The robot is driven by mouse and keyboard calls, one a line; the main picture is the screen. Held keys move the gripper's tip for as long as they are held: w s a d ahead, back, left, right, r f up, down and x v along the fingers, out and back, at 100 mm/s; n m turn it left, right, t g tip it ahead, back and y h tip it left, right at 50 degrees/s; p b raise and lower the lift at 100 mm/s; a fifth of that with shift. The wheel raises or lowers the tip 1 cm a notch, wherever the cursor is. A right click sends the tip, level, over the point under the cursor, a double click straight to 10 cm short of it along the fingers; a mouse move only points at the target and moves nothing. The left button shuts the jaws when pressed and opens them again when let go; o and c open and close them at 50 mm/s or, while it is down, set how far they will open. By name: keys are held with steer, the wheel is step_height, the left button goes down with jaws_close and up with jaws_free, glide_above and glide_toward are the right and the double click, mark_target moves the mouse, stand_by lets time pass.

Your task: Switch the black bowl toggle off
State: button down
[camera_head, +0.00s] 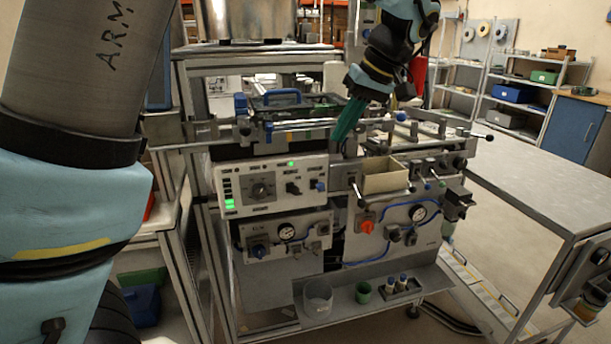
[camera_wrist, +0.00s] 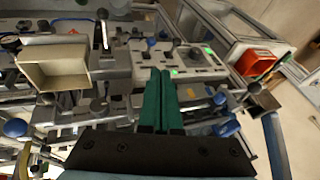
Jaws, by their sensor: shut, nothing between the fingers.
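A white control panel (camera_head: 275,185) sits on the front of the machine, with a black dial (camera_head: 262,189), a black toggle (camera_head: 293,188) and a blue-tipped toggle (camera_head: 318,185). The labels are too small to read, so I cannot tell for sure which is the bowl toggle or its position. My gripper (camera_head: 338,138) has green fingers, shut and empty, pointing down above and right of this panel. In the wrist view, the shut fingertips (camera_wrist: 160,73) show in front of the panel (camera_wrist: 190,62), apparently apart from its switches.
A beige open box (camera_head: 384,182) stands right of the panel and shows in the wrist view (camera_wrist: 57,72). Rails with blue and black knobs cross the machine's top. A grey table (camera_head: 550,185) stands right.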

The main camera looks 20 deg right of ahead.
steer(key=p, duration=0.3)
glide_toward(293, 189)
steer(key=w+d+f, duration=0.1)
steer(key=d, duration=0.1)
steer(key=w+d+f, duration=0.1)
steer(key=f, duration=0.1)
steer(key=shift+w+d, duration=0.1)
steer(key=shift+d, duration=0.3)
steer(key=a+f, duration=0.2)
steer(key=a+f+p, duration=0.1)
steer(key=shift+w+a+f, duration=0.1)
steer(key=shift+w+a, duration=0.1)
steer(key=shift+w, duration=0.1)
steer(key=shift+f, duration=0.1)
steer(key=shift+s+f+t+b, duration=0.15)
steer(key=shift+t+b, duration=0.15)
steer(key=shift+b, duration=0.7)
